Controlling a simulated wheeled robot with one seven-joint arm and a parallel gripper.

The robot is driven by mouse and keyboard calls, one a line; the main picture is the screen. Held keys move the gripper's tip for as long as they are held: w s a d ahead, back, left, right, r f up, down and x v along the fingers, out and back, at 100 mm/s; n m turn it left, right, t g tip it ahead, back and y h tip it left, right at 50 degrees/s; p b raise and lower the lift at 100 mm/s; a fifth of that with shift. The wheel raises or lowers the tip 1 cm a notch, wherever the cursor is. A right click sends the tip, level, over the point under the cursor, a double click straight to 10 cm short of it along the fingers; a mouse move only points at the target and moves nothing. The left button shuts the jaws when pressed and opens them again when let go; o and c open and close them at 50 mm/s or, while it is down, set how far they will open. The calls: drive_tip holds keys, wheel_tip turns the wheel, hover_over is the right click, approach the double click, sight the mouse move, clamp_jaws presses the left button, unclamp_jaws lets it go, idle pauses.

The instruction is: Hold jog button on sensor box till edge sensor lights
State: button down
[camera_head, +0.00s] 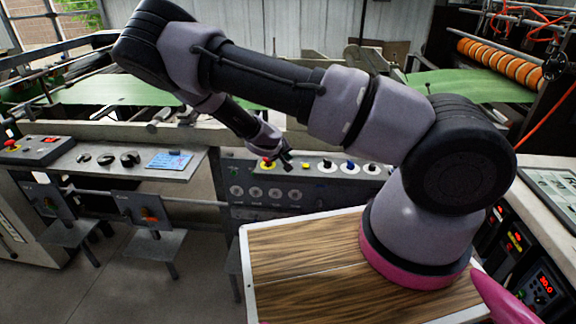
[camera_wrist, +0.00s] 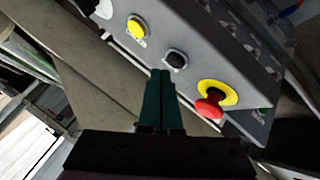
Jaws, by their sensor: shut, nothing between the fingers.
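A grey control box (camera_head: 318,183) carries a row of buttons along its top; I cannot tell which is the jog button. The wrist view shows its red mushroom button on a yellow collar (camera_wrist: 211,98), a black button (camera_wrist: 175,59) and a yellow button (camera_wrist: 138,27). My gripper (camera_wrist: 158,74) is shut and empty, its dark green fingertips beside the black button in that view. I cannot tell whether they touch it. In the head view my gripper (camera_head: 286,163) is over the box's left end and hides part of the row. No lit edge sensor can be made out.
A second grey console (camera_head: 125,160) with a red button and knobs stands at left. Green sheet material (camera_head: 105,92) runs across the machine behind. A wood-topped surface (camera_head: 300,255) lies in front. Panels with red displays (camera_head: 541,288) are at lower right.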

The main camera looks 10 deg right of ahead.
drive_tip(key=shift+f, duration=0.1)
drive_tip(key=shift+f, duration=0.3)
drive_tip(key=shift+f, duration=0.45)
idle(0.6)
drive_tip(key=shift+r, duration=0.1)
idle(4.3)
drive_tip(key=shift+r, duration=3.25)
